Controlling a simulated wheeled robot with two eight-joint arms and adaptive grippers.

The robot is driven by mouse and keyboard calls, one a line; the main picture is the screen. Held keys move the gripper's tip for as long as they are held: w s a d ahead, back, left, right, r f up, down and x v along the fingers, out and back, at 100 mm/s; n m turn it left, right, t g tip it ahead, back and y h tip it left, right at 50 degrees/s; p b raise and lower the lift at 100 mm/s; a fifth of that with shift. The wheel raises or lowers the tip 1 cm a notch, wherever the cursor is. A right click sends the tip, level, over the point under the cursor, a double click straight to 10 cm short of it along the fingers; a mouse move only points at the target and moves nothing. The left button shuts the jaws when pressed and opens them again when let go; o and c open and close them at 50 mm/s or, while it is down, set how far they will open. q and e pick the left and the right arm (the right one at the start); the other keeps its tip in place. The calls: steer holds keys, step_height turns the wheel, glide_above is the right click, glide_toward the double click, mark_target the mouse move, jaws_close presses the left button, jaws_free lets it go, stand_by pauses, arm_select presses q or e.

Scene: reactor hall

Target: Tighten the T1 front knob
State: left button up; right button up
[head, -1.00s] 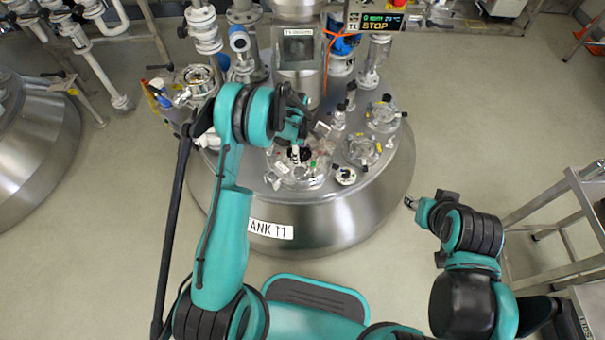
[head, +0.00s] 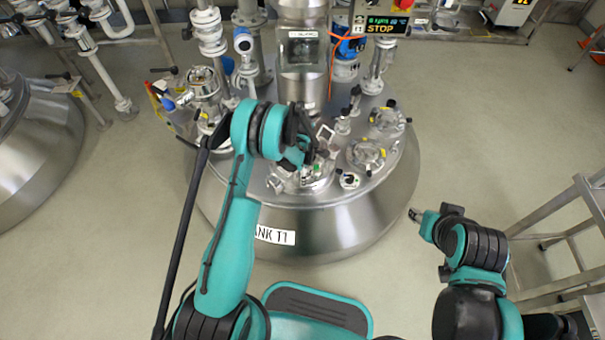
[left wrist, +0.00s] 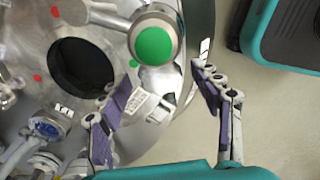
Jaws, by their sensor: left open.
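Tank T1 (head: 330,225) is a round steel vessel with a white label on its front. In the left wrist view a knob with a round green cap (left wrist: 153,46) sits on a metal fitting; I cannot tell for sure that it is the front knob. My left gripper (head: 308,150) is over the front fitting (head: 290,186) on the lid and partly hides it. In the left wrist view the left gripper (left wrist: 165,100) is open, its purple-padded fingers apart. A white tagged part (left wrist: 155,108) shows between them, and the green cap is beyond. My right gripper (head: 415,214) is right of the tank, too small to judge.
A dark round opening (left wrist: 82,62) is left of the green cap. Other lid fittings (head: 366,154) and upright pipes crowd the tank top. A metal rack (head: 570,240) stands at the right.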

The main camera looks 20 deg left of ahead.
arm_select(q)
steer(key=c, duration=1.2)
steer(key=shift+o, duration=0.2)
steer(key=shift+m, duration=0.4)
steer(key=m, duration=0.4)
steer(key=shift+m, duration=2.3)
steer(key=shift+r, duration=0.1)
steer(key=o, duration=1.2)
steer(key=shift+c, duration=0.2)
